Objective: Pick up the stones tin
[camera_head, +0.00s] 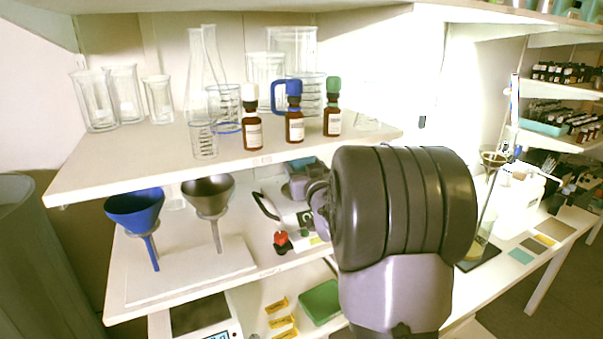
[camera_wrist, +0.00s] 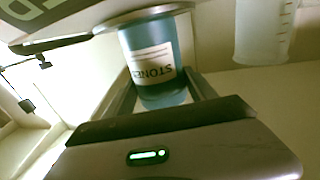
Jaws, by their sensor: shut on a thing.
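The stones tin (camera_wrist: 152,58) is a blue-teal cylinder with a white label reading STONES, upside down in the wrist view. A pale disc-like rim shows at its upper end there. My gripper (camera_wrist: 160,88) is shut on the tin, with one finger on each side of it. In the head view my own arm covers the gripper, and I cannot make out the tin there.
Brown bottles with white (camera_head: 252,118), blue (camera_head: 294,112) and green (camera_head: 332,108) caps stand on the upper shelf (camera_head: 130,165) among clear glassware. Below are a blue funnel (camera_head: 135,210) and a grey funnel (camera_head: 208,195). A translucent vessel (camera_wrist: 265,30) shows in the wrist view.

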